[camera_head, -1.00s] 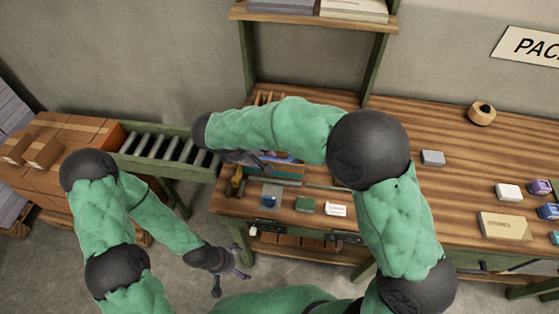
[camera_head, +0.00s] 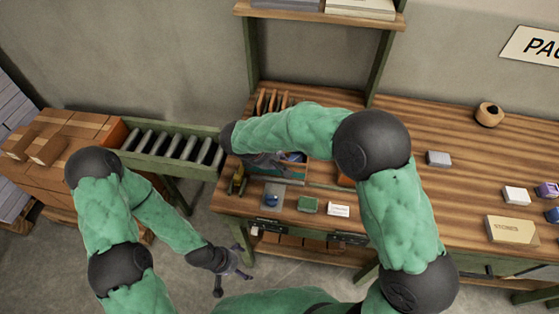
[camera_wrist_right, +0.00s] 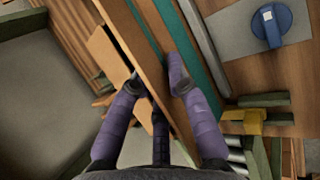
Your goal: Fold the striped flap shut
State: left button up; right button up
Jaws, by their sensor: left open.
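My right gripper (camera_head: 268,160) is low over the left end of the workbench, at an open box with a teal side (camera_head: 290,178). My forearm hides much of this box. In the right wrist view the fingers of that gripper (camera_wrist_right: 155,75) are apart, on either side of a long brown panel edge (camera_wrist_right: 147,50) with a teal strip along it. A tan flat piece (camera_wrist_right: 108,52) leans beside the left finger. I cannot make out for certain which panel is the striped flap. My left gripper (camera_head: 233,274) is open and empty, low over the floor in front of the bench.
A roller conveyor (camera_head: 170,146) adjoins the bench at left, with brown cartons (camera_head: 75,125) beyond. A tan box (camera_head: 510,229) stands at right.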

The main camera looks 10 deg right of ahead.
grip_shut()
jog(key=shift+w+r+p, duration=0.1)
jog(key=shift+r+p, duration=0.1)
jog(key=shift+p, duration=0.6)
jog(key=shift+w+d+f+n+g+y+p, duration=0.1)
jog(key=shift+w+n+g+y+p, duration=0.2)
jog(key=shift+g+p, duration=1.1)
jog(key=shift+w+d+r+n+g+y+p, duration=0.15)
jog(key=shift+w+g+y+p, duration=0.35)
jog(key=shift+p, duration=1.65)
jog(key=shift+w+d+f+n+g+y+p, duration=0.15)
jog(key=shift+n+g+y+p, duration=0.1)
jog(key=shift+g+p, duration=1.2)
jog(key=shift+p, duration=0.35)
jog(key=shift+a, duration=0.1)
jog(key=o, duration=0.6)
grip_release()
jog(key=shift+o, duration=0.2)
jog(key=v, duration=1.2)
jog(key=shift+s, duration=0.15)
